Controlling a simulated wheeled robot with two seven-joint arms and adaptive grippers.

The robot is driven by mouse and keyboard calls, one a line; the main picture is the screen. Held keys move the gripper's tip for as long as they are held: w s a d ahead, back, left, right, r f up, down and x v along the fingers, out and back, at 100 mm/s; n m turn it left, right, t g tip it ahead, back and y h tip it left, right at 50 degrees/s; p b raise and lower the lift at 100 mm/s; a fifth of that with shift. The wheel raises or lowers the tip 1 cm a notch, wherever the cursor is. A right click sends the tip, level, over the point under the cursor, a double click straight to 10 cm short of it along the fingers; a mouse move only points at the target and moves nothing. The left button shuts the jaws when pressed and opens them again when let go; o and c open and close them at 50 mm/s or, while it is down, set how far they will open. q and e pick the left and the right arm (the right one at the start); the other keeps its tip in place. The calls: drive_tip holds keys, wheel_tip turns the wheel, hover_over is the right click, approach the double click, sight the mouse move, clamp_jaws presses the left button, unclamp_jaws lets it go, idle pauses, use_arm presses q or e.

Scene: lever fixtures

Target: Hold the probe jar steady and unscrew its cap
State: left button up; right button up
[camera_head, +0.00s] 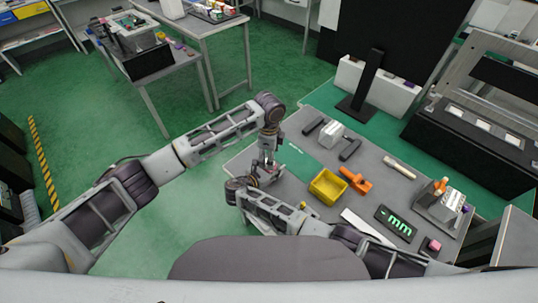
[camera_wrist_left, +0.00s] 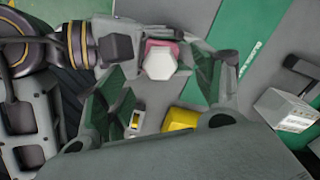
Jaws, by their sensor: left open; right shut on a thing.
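The probe jar shows in the left wrist view as a pink body (camera_wrist_left: 153,44) with a pale, faceted cap (camera_wrist_left: 160,63) facing the camera. My right gripper (camera_wrist_left: 137,48) comes from the left of that view and is shut on the jar's body. In the head view the right gripper (camera_head: 264,179) is low over the table's left edge, partly hidden by its own arm. My left gripper (camera_head: 267,160) points down from above there. In the left wrist view its open fingers (camera_wrist_left: 168,72) stand on both sides of the cap, with gaps visible. The jar is mostly hidden in the head view.
The grey table (camera_head: 300,165) holds a yellow bin (camera_head: 327,187), an orange tool (camera_head: 356,180), a white box with black handles (camera_head: 331,134) and a black "mm" panel (camera_head: 396,223). A grey fixture (camera_head: 440,208) stands at the right. Open green floor lies left of the table.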

use_arm(q)
drive_tip(key=shift+f, duration=0.15)
drive_tip(key=shift+f, duration=1.35)
drive_tip(key=c, duration=1.2)
drive_tip(key=shift+n, duration=0.3)
